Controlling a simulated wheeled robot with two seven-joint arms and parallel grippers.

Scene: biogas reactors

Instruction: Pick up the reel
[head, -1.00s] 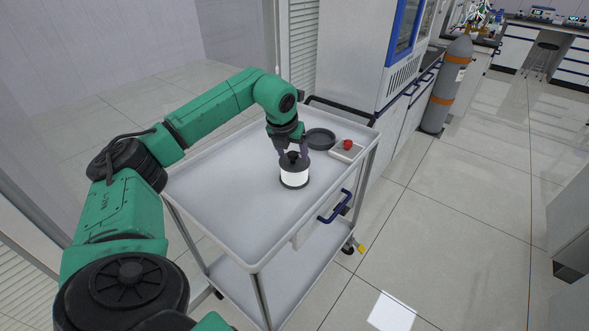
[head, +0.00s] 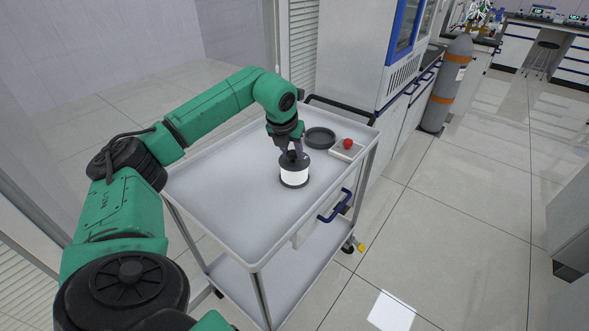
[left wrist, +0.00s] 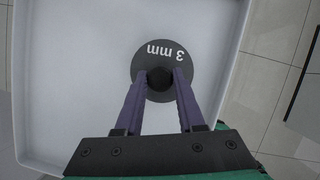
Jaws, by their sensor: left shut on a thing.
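The reel (head: 294,175) is white around its side with black end discs, and it stands upright on the top shelf of the white cart (head: 225,190). In the left wrist view its dark top disc (left wrist: 152,54) reads "3 mm" upside down, with a round black knob in the middle. My left gripper (head: 294,153) is above the reel, pointing down. Its purple fingers are shut on the knob, one on each side, as the left wrist view (left wrist: 160,80) shows. The reel appears to rest on the shelf. My right gripper is not in view.
A dark round dish (head: 320,138) and a small white tray (head: 343,153) with a red thing (head: 347,144) lie behind the reel. The shelf's left part is clear. A grey gas cylinder (head: 446,85) stands farther back.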

